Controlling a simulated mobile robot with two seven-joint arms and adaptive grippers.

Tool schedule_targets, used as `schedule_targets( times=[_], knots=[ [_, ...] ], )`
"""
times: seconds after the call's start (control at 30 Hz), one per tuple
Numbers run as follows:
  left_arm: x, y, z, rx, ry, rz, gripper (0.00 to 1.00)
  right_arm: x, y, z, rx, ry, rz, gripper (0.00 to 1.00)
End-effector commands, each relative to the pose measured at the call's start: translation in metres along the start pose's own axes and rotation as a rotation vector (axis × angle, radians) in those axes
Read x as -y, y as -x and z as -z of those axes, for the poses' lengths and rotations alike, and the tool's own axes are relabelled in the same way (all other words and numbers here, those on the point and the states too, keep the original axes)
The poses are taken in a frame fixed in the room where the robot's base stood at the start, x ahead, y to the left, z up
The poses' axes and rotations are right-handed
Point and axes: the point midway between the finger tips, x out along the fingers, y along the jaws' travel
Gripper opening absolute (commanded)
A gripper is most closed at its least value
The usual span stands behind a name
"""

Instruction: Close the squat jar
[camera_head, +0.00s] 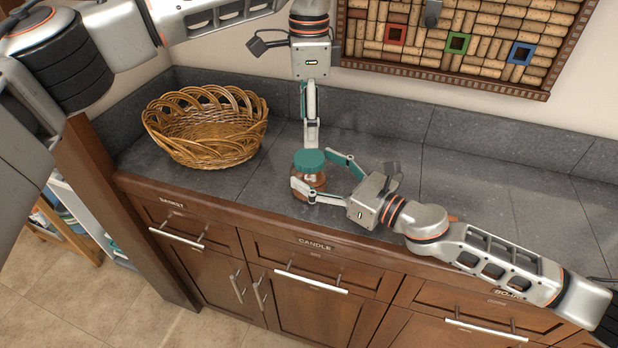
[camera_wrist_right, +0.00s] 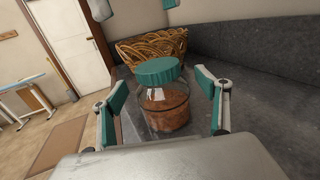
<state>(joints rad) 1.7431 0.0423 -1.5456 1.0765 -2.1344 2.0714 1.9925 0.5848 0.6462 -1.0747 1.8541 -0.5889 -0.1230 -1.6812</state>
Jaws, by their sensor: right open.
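The squat jar (camera_head: 311,183) stands upright on the grey counter near its front edge. It is clear with reddish-brown contents. A teal ribbed lid (camera_head: 308,161) sits on its mouth; I cannot tell whether it is screwed tight. The jar (camera_wrist_right: 166,110) and lid (camera_wrist_right: 157,71) also show in the right wrist view. My right gripper (camera_head: 312,171) is open, one finger on each side of the jar, with gaps between. My left gripper (camera_head: 311,138) points down from above, over the lid. Its fingers overlap in the head view, but two separate fingertips show in the wrist view (camera_wrist_right: 134,10).
A wicker basket (camera_head: 208,128) stands on the counter to the left, against the backsplash. A cork board (camera_head: 460,38) hangs on the wall behind. The counter (camera_head: 470,168) is clear to the right. Wooden drawers and cabinets (camera_head: 318,270) are below.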

Motion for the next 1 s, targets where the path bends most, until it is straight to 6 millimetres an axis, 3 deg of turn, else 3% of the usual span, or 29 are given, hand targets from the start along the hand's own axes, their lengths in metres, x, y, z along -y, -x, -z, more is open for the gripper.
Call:
schedule_targets(
  times=[0.2,0.57,0.67,0.83,0.93,0.97,1.0],
  knots=[
    [0.000,0.000,0.000,0.000,0.000,0.000,0.62,0.000,-0.021,0.000,0.000,0.000,0.000,0.75],
    [0.000,0.000,0.000,0.000,0.000,0.000,0.62,0.000,-0.026,0.000,0.000,0.000,0.000,0.75],
    [0.000,0.000,0.000,0.000,0.000,0.000,0.62,0.000,-0.026,0.000,0.000,0.000,0.000,0.54],
    [0.000,0.000,0.000,0.000,0.000,0.000,0.62,0.000,-0.025,0.002,-0.003,-0.001,0.000,0.10],
    [0.000,0.000,0.000,0.000,0.000,0.000,0.62,0.000,-0.025,0.003,-0.005,-0.002,0.000,0.08],
    [0.000,0.000,0.000,0.000,0.000,0.000,0.62,0.000,-0.025,0.004,-0.005,-0.002,0.000,0.00],
    [0.000,0.000,0.001,-0.002,-0.002,-0.001,0.62,0.000,-0.025,0.004,-0.006,-0.002,0.000,0.00]
  ],
)
